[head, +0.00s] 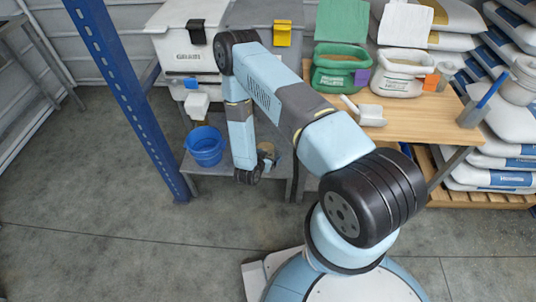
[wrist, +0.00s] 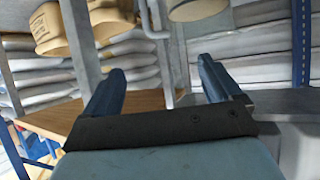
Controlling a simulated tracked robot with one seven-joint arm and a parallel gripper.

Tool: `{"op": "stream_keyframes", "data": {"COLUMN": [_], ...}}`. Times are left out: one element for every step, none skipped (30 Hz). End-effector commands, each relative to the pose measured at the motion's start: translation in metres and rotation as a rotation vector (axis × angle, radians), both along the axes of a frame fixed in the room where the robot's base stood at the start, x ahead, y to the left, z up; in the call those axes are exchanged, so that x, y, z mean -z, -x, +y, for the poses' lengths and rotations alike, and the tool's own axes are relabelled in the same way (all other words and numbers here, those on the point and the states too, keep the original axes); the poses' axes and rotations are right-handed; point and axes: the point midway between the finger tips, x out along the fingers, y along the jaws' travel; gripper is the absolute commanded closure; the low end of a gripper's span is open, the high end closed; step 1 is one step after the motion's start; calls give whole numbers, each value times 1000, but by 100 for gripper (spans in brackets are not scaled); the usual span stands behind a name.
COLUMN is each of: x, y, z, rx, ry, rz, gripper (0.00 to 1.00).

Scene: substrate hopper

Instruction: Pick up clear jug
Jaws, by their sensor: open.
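My gripper (wrist: 162,84) is open in the wrist view, its two blue fingers wide apart with nothing held between them. In the head view, my forearm hangs down in front of the low grey shelf, and the fingers cannot be made out. I cannot identify a clear jug with certainty. A pale grey, translucent-looking vessel (head: 520,84) stands at the right edge of the head view, partly cut off by the frame and far from my arm. A small tan container (head: 266,154) shows just right of my forearm, partly hidden.
A blue bucket (head: 205,146) sits on the low shelf (head: 208,184), left of my arm. A blue post (head: 127,90) stands further left. The wooden bench (head: 425,118) holds tubs and a white scoop (head: 364,112). Tan vessels (wrist: 55,30) show at the wrist view's top.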

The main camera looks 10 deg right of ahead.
Motion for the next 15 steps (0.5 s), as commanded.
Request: {"op": "stream_keyframes", "data": {"x": [4,7,10,13,16,19,21,23,25,27,28,29,30,31,32], "y": [-7,-10,-15,-19,-22,-26,-29,-32,-36,-38,-40,-42,-43,-44,-45], "z": [-5,-8,-11,-14,-17,-20,-23,-25,-28,-29,-31,-32,-33,-34,-35], "rx": [1,0,1,-1,-1,-3,-2,-2,-3,-4,-4,-5,-5,-5,-5], "ry": [-1,-1,-2,-2,-2,-2,-2,-2,-2,-2,-2,-1,-2,-1,-1], "rz": [-2,-2,-3,-2,0,0,-2,-2,-2,-2,-2,-1,0,0,0], "gripper": [9,9,9,9,9,9,9,9,9,9,9,9,9,9,9]}}
